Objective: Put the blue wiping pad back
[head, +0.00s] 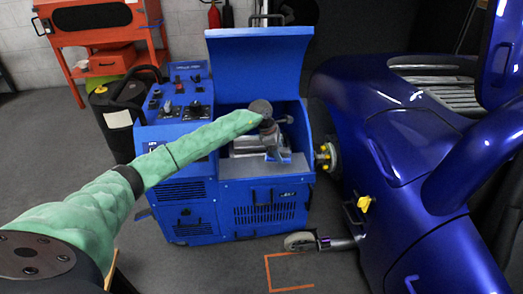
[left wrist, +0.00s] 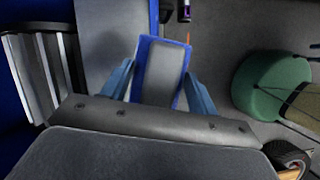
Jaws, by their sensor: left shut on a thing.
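The blue wiping pad (left wrist: 180,45), a blue piece with a grey middle band, sits between the two blue fingers of my left gripper (left wrist: 160,90) in the left wrist view. The fingers are shut on its sides. In the head view my left gripper (head: 276,150) is over the open top of the blue dynamometer machine (head: 265,190), in front of its raised lid. Only a small part of the pad shows there, and I cannot tell whether it touches the machine. My right gripper is not in view.
The raised blue lid (head: 258,68) stands behind my gripper. A control panel (head: 180,95) is on the machine's left side. A shiny blue car (head: 400,150) stands close on the right, with a hub coupling (head: 325,157) between. An orange cart (head: 100,30) is back left.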

